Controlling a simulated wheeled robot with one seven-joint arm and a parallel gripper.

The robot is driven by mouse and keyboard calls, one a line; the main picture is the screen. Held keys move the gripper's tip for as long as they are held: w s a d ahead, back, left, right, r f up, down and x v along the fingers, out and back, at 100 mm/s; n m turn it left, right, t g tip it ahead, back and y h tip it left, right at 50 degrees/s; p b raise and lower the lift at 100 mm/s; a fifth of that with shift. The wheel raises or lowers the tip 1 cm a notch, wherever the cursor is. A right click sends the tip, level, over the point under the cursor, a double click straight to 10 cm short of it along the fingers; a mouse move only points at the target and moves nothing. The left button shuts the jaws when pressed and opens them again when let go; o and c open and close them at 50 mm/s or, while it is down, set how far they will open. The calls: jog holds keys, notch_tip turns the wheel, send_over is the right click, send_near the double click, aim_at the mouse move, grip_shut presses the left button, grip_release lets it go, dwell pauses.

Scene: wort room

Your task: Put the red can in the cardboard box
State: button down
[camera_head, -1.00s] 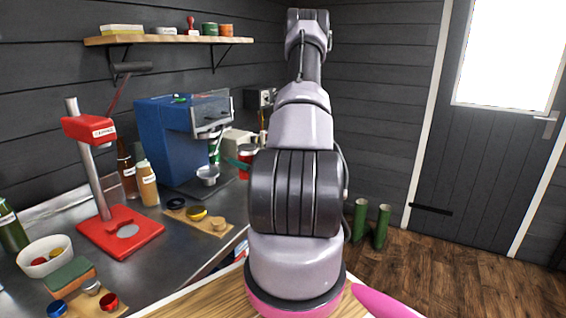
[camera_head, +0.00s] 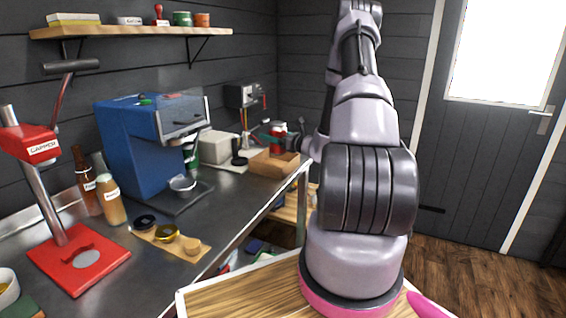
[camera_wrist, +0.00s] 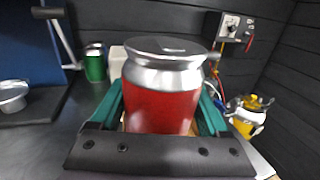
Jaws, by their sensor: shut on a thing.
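The red can (camera_wrist: 162,105) with a silver top is between the green fingers of my gripper (camera_wrist: 160,110) in the wrist view, and the fingers are shut on it. In the head view the red can (camera_head: 278,131) shows upright beyond the counter's middle, with the gripper (camera_head: 270,136) around it. It appears just above the cardboard box (camera_head: 272,164), an open brown box at the far end of the steel counter. The head view does not clearly show whether the can's base is inside the box. The box is mostly hidden behind the can in the wrist view.
A blue machine (camera_head: 150,140) and a red capper (camera_head: 75,260) stand on the counter (camera_head: 225,215). A green can (camera_wrist: 95,65) stands behind at left in the wrist view. A grey wall device (camera_head: 245,95) hangs behind the box. A wooden shelf (camera_head: 130,32) is above.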

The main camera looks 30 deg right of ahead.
notch_tip(320, 180, down, 8)
jog(key=shift+f, duration=0.15)
dwell(0.4)
grip_release()
jog(key=shift+f, duration=0.15)
jog(key=shift+s+d, duration=0.1)
jog(key=shift+s, duration=0.15)
jog(key=v, duration=1.1)
jog(key=shift+s, duration=0.25)
jog(key=shift+s+d, duration=0.1)
